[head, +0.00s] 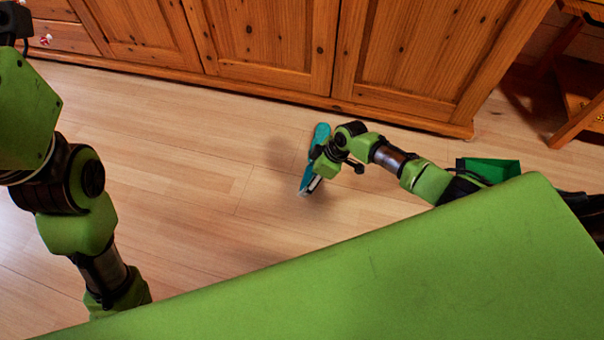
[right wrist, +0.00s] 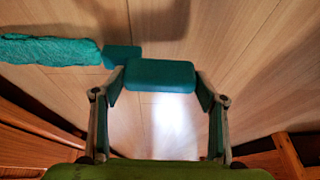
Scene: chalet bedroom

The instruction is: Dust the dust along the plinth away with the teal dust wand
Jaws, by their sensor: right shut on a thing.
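The teal dust wand (head: 321,134) is in my right gripper (head: 314,182), above the floor in front of the wooden wardrobe. In the right wrist view the gripper's fingers are closed on the wand's teal handle (right wrist: 160,75), and the fuzzy teal head (right wrist: 48,50) points left. In the head view the wand head points up toward the plinth (head: 400,117) and is apart from it. I cannot make out any dust along the plinth. My left arm comes in at the left; its gripper is hidden or out of frame.
A green open box (head: 490,168) stands on the floor at the right, behind my right arm. A wooden piece of furniture (head: 578,95) stands at the far right. The wood floor (head: 190,150) left of the wand is clear.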

